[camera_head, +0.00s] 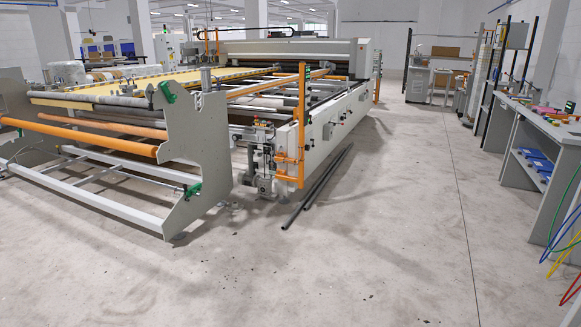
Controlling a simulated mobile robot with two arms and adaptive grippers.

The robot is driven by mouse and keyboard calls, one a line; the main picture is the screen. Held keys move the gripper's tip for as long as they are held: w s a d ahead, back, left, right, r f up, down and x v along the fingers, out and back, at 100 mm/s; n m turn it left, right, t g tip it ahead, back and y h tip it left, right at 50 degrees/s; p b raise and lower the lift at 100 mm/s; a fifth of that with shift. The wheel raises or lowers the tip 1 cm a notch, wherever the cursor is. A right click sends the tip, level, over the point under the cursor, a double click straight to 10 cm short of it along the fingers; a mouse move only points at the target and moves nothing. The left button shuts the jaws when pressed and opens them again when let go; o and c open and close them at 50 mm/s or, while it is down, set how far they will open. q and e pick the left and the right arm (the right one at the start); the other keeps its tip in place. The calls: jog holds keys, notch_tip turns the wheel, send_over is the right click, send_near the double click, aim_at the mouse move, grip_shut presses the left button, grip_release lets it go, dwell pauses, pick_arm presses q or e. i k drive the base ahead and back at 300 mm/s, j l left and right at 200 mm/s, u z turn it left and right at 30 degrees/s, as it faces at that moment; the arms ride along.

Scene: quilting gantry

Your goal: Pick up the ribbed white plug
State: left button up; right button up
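I cannot make out a ribbed white plug in the head view. A grey workbench (519,103) at the right carries several small coloured items, too small to tell apart. Neither of my grippers is in view.
A large quilting machine (340,107) with a grey roller frame (197,140) and orange guard rails (302,120) fills the left and centre. Dark tubes (315,190) lie on the floor beside it. Coloured hoses (563,250) hang at the right edge. The floor (400,220) between is clear.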

aim_at(234, 206)
jog(key=i+u, duration=0.1)
jog(key=i, duration=0.35)
jog(key=i+l+u, duration=0.15)
jog(key=i, duration=0.3)
jog(key=i+l+u, duration=0.1)
jog(key=i, duration=0.3)
jog(key=i+l+u, duration=0.15)
jog(key=i, duration=0.3)
jog(key=i+u, duration=0.1)
jog(key=i, duration=1.05)
jog(key=i+u, duration=0.15)
jog(key=i, duration=0.95)
